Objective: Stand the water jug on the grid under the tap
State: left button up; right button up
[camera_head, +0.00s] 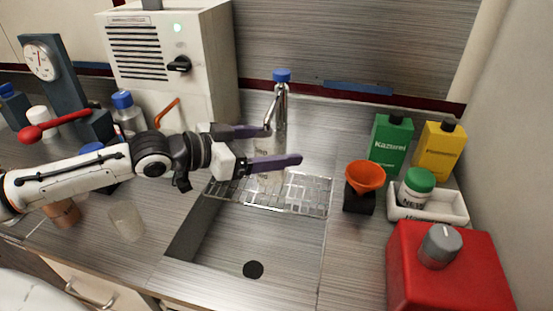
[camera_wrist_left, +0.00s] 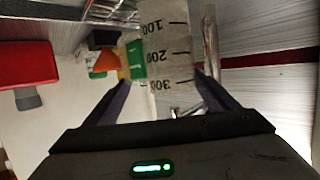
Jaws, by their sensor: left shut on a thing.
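The water jug (camera_head: 270,179) is clear and shows partly behind my left gripper's near finger. It also shows in the left wrist view (camera_wrist_left: 166,45), with printed volume marks, between the two fingers. My left gripper (camera_head: 281,144) is shut on it, with purple fingers on either side. The tap (camera_head: 282,100) is a metal pipe with a blue top, at or just behind the jug. The wire grid (camera_head: 312,190) spans the back of the sink, below the jug. I cannot tell whether the jug's base touches the grid. My right gripper is not in view.
An orange funnel (camera_head: 365,175) on a black stand is right of the grid. Green (camera_head: 390,140) and yellow (camera_head: 438,150) bottles, a white tray (camera_head: 440,216) and a red box (camera_head: 450,270) are farther right. A clear cup (camera_head: 126,221) stands left of the open sink (camera_head: 253,245).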

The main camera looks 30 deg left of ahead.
pick_arm(q)
notch_tip(320, 180, down, 2)
jog(key=shift+s+b, duration=0.15)
jog(key=shift+b, duration=0.4)
jog(key=shift+f+b, duration=0.1)
jog(key=shift+b, duration=0.2)
jog(key=o, duration=1.4)
jog(key=shift+f, duration=0.1)
jog(key=shift+c, duration=0.2)
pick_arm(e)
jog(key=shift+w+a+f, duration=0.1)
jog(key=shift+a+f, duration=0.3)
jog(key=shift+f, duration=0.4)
